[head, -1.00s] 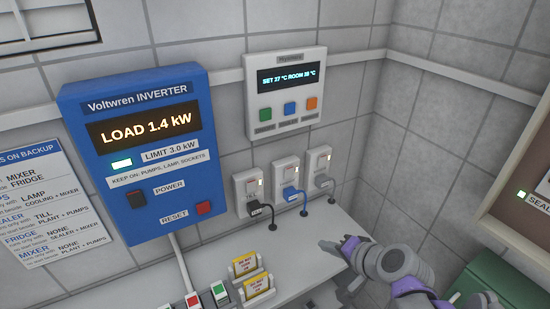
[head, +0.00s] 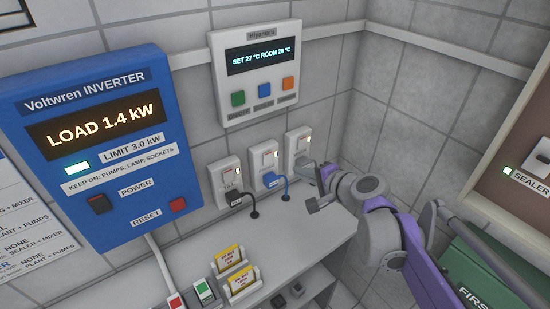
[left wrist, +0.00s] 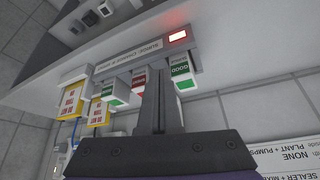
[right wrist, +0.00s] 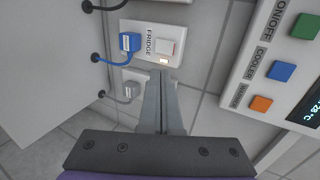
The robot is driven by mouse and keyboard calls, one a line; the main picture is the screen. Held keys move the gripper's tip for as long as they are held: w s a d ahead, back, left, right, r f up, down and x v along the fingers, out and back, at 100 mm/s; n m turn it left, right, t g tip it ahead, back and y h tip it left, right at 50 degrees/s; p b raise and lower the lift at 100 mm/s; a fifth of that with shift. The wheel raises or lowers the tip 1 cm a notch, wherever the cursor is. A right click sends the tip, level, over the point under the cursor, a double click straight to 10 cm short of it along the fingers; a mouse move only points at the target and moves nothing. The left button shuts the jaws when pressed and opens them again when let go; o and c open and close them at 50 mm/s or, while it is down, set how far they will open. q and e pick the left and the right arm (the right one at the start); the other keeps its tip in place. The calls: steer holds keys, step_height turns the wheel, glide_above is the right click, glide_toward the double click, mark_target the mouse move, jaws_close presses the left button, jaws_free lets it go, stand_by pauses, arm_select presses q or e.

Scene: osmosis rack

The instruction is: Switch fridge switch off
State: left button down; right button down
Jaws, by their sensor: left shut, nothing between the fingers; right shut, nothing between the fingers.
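The fridge switch (right wrist: 168,47) is a pale rocker on a white socket plate marked FRIDGE (right wrist: 146,42) in the right wrist view. A small lamp (right wrist: 163,61) beside it is lit, and a blue plug (right wrist: 130,43) sits in the socket. In the head view this is the middle socket (head: 265,164). My right gripper (right wrist: 161,80) is shut and empty, its tips just below the switch and lamp in the right wrist view; contact cannot be told. In the head view my right gripper (head: 315,175) is by the right-hand socket. My left gripper (left wrist: 160,78) is shut and empty.
The till socket (head: 226,182) and a grey-plug socket (head: 298,143) flank the fridge one. A button thermostat (head: 258,75) hangs above; the blue inverter (head: 95,220) is left.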

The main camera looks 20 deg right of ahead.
glide_toward(269, 154)
step_height(269, 154, down, 4)
steer(key=w, duration=0.2)
steer(key=shift+w+a+r, duration=0.1)
steer(key=shift+w+a, duration=0.3)
steer(key=shift+w, duration=0.2)
steer(key=shift+w+a+r, duration=0.1)
steer(key=shift+w+a, duration=0.3)
steer(key=shift+w, duration=0.15)
steer(key=shift+w+a, duration=0.2)
steer(key=shift+w, duration=0.4)
arm_select(q)
steer(key=shift+w+r, duration=0.1)
steer(key=shift+r, duration=0.1)
arm_select(e)
steer(key=shift+w+a+r+p, duration=0.2)
steer(key=shift+w+r+p, duration=0.1)
steer(key=shift+w+p, duration=0.1)
arm_select(q)
steer(key=shift+r, duration=0.15)
arm_select(e)
steer(key=shift+f, duration=0.15)
arm_select(q)
steer(key=shift+r, duration=0.1)
steer(key=shift+w+r+p, duration=0.3)
steer(key=shift+w+r, duration=0.05)
steer(key=shift+r, duration=0.15)
arm_select(e)
steer(key=shift+r, duration=0.85)
